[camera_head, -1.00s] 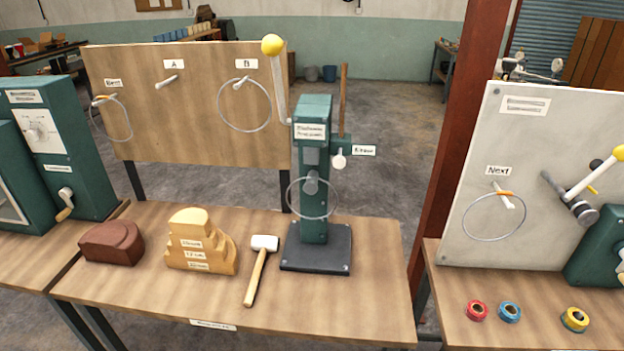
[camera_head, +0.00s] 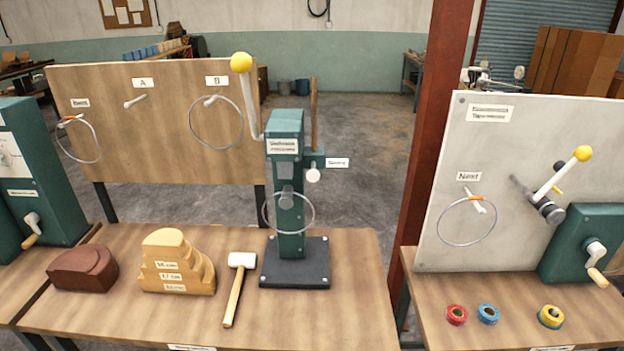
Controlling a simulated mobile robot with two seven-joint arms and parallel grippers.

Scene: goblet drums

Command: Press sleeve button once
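No button marked with a readable "sleeve" label shows. A green upright press (camera_head: 287,185) stands on a dark base plate (camera_head: 295,270) on the middle table. It has a long lever with a yellow ball (camera_head: 241,62) and a metal ring (camera_head: 288,231) around its lower front. A white round knob (camera_head: 313,175) sits on its right side, beside a small label (camera_head: 337,162) too blurred to read surely. Neither of my grippers is in view.
A mallet (camera_head: 233,289), a stepped wooden block (camera_head: 177,263) and a brown block (camera_head: 83,268) lie on the middle table. The right table holds a grey panel (camera_head: 450,150), a cranked green box (camera_head: 580,240) and coloured tape rolls (camera_head: 488,314). A red post (camera_head: 432,110) stands between the tables.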

